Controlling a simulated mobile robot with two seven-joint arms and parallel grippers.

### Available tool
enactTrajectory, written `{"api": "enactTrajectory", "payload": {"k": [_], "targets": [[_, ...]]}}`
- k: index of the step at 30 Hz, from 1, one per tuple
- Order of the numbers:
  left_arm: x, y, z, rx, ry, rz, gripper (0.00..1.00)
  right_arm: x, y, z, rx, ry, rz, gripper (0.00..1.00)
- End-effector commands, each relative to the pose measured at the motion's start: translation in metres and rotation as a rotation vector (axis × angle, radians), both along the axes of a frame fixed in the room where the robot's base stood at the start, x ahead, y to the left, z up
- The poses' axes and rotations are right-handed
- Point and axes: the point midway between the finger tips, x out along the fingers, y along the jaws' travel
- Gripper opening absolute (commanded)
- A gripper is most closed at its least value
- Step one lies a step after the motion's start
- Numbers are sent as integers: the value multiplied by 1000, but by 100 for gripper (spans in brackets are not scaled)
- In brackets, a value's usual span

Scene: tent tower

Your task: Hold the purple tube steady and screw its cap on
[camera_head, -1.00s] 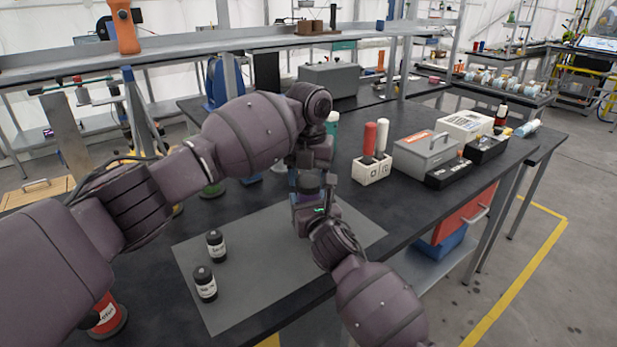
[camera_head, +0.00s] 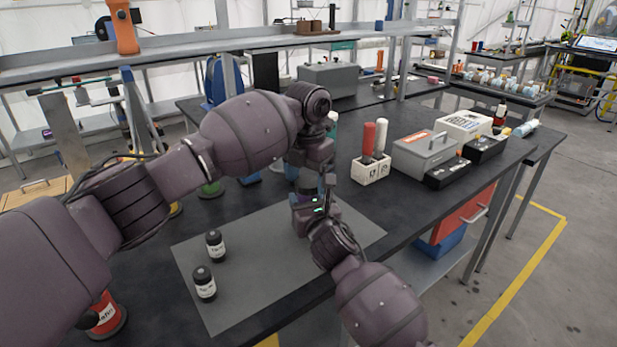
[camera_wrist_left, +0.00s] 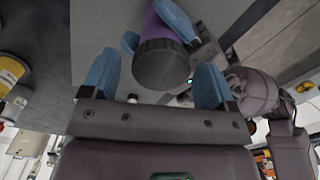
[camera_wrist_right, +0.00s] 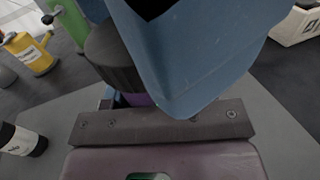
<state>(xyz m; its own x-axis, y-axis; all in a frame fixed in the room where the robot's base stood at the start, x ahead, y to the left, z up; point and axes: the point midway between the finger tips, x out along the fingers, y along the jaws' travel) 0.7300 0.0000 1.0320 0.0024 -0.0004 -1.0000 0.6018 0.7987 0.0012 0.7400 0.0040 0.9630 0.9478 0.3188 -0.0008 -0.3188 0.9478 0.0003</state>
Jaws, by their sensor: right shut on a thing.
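The purple tube (camera_wrist_left: 152,22) shows in the left wrist view with its dark cap (camera_wrist_left: 160,64) at the end facing that camera. My right gripper (camera_head: 308,207) is shut on the tube above the grey mat (camera_head: 250,270). A sliver of purple shows between its blue fingers in the right wrist view, beside the dark cap (camera_wrist_right: 110,58). My left gripper (camera_wrist_left: 158,72) is open, its blue fingers spread on either side of the cap with gaps showing. In the head view the left gripper (camera_head: 310,180) is just above the right one. Both grippers largely hide the tube there.
Two black bottles with white labels (camera_head: 215,245) (camera_head: 204,284) stand on the mat's left part. A white holder (camera_head: 371,170) with red and white handles and a grey box (camera_head: 424,154) stand to the right. The mat's front part is clear.

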Motion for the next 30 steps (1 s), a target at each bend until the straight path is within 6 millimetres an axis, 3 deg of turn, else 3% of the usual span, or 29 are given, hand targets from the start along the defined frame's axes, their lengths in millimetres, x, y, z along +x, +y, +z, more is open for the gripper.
{"api": "enactTrajectory", "payload": {"k": [8, 18, 26, 30], "targets": [[-1, -2, 4, -1, 3, -4, 83, 0, 0, -1, -1, 2, 0, 0], [-1, -2, 42, -2, 2, -5, 83, 0, 0, -1, -1, 3, -2, 0], [-1, -1, 44, 0, 4, -2, 83, 0, 0, -1, -1, 2, -1, 0], [0, -2, 47, 0, -2, -3, 68, 0, 0, -1, 0, 1, 0, 0]]}}
